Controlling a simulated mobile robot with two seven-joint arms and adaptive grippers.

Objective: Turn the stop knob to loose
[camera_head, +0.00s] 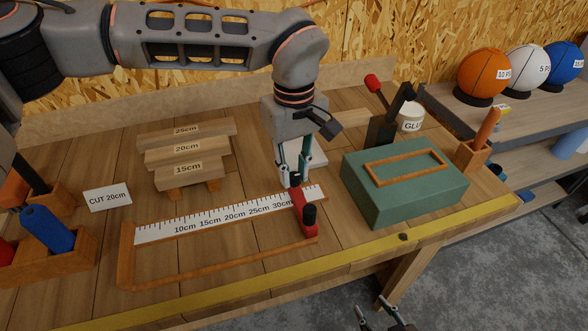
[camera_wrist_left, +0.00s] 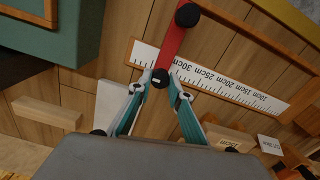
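The red stop (camera_head: 300,208) sits across the right end of the white ruler (camera_head: 225,215), which is marked in centimetres. A black knob (camera_head: 309,215) stands on the stop's near end; it also shows in the left wrist view (camera_wrist_left: 187,15). A smaller black stop knob (camera_wrist_left: 160,78) is at the stop's far end. My left gripper (camera_head: 292,182) points down there, its fingertips closed in on both sides of this small knob. The fingers hide it in the head view. My right gripper (camera_head: 371,304) is empty, fingers apart, low in front of the bench.
A green box (camera_head: 400,195) stands right of the stop, close to my left gripper. Stacked planks (camera_head: 187,150) lie behind the ruler. A "CUT 20cm" card (camera_head: 107,198) and a wooden tool holder (camera_head: 60,260) are at left. A yellow strip (camera_head: 350,252) marks the front edge.

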